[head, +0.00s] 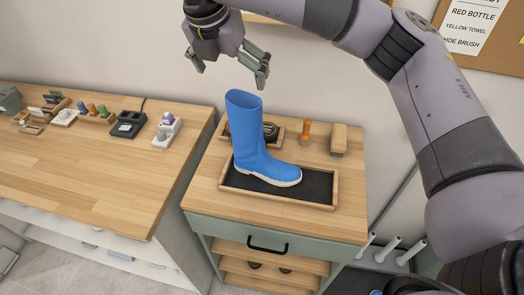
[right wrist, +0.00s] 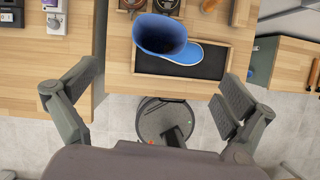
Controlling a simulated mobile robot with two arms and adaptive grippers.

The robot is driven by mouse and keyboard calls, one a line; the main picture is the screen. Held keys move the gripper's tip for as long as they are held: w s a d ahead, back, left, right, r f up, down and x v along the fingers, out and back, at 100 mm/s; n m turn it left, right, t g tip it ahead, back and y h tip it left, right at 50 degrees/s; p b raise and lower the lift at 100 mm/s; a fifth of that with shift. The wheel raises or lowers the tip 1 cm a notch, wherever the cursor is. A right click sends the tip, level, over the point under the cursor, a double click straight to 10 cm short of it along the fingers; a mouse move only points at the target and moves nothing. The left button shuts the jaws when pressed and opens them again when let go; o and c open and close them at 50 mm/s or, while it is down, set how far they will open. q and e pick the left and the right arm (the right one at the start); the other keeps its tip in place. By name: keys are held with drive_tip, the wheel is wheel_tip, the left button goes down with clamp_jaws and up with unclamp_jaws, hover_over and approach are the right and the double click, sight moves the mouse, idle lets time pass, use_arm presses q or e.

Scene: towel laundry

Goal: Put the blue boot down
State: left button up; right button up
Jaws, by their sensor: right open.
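The blue boot (head: 253,140) stands upright on the dark mat of a wood-rimmed tray (head: 279,204), its white-soled toe pointing right. In the right wrist view the boot (right wrist: 162,38) is seen from above, its opening facing the camera, in the tray (right wrist: 218,83). My right gripper (head: 232,66) is open and empty, above the boot's top and apart from it. In the right wrist view the right gripper's fingers (right wrist: 155,85) are spread wide with nothing between them. My left gripper is not in view.
The tray sits on a wooden-topped cabinet (head: 215,197). Behind the boot are a small box with dark round items (head: 271,131), an orange-handled tool (head: 306,131) and a wooden block (head: 339,137). A longer counter (head: 100,165) with several small items stands at the left.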

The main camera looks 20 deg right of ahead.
wheel_tip(320, 180, down, 3)
drive_tip(key=p, duration=0.3)
approach(244, 105)
wheel_tip(244, 105, down, 3)
drive_tip(key=s, duration=0.1)
drive_tip(key=p+x, duration=0.1)
drive_tip(key=x, duration=0.1)
drive_tip(key=p+x, duration=0.2)
drive_tip(key=shift+s+d, duration=0.1)
drive_tip(key=shift+d, duration=0.25)
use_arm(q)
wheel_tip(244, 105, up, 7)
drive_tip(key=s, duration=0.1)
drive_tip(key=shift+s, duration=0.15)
use_arm(e)
drive_tip(key=shift+f, duration=0.45)
drive_tip(key=c, duration=0.4)
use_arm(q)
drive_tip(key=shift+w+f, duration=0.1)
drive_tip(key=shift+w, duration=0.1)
use_arm(e)
drive_tip(key=c, duration=1.6)
